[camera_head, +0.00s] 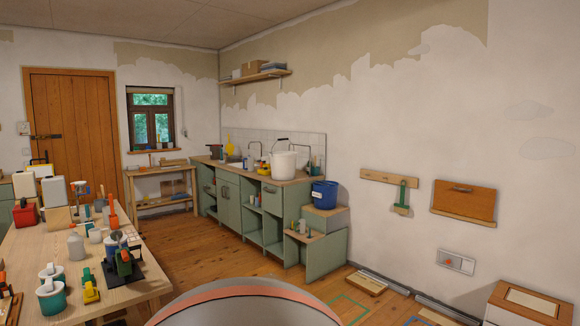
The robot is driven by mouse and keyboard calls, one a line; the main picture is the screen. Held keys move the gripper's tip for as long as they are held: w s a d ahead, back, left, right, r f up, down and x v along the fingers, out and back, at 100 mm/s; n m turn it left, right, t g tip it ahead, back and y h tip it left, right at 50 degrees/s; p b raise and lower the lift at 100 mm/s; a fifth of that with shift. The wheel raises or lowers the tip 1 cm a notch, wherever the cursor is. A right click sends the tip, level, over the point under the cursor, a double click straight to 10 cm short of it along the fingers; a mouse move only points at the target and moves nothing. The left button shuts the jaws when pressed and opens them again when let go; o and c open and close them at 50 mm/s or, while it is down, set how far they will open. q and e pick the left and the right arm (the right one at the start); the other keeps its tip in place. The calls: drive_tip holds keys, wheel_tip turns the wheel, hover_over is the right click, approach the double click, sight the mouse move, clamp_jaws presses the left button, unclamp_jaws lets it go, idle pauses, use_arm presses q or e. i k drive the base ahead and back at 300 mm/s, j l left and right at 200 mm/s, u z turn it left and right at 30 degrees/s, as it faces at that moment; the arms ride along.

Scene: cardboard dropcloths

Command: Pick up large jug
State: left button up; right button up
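No object is plainly recognisable as the large jug. On the wooden table at left, a white canister-like container (54,191) stands towards the back. A second pale container (24,184) stands beside it, further left. A smaller grey jug-shaped bottle (76,246) stands nearer on the same table. A white and green handled vessel (50,300) stands near the front edge. Across the room, a large white bucket-like vessel (284,165) with a raised handle stands on the counter. Neither my left nor my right gripper is in view.
Open wooden floor (200,248) lies between table and counter.

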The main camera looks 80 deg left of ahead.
sight(250, 160)
drive_tip(key=u, duration=2.9)
drive_tip(key=i+l+z, duration=0.3)
drive_tip(key=z, duration=0.15)
drive_tip(key=i+l+z, duration=0.1)
drive_tip(key=i+z, duration=0.75)
drive_tip(key=i+u, duration=0.15)
drive_tip(key=i, duration=0.3)
drive_tip(key=i+l+u, duration=0.2)
drive_tip(key=i, duration=0.25)
drive_tip(key=i+l+u, duration=0.15)
drive_tip(key=i, duration=0.3)
drive_tip(key=i+j+u, duration=0.15)
drive_tip(key=u, duration=0.3)
drive_tip(key=i+u, duration=0.65)
drive_tip(key=u, duration=0.25)
drive_tip(key=i+j+u, duration=0.1)
drive_tip(key=i+u, duration=0.2)
drive_tip(key=i, duration=0.4)
drive_tip(key=i+l+u, duration=0.1)
drive_tip(key=i+u, duration=0.15)
drive_tip(key=i, duration=1.9)
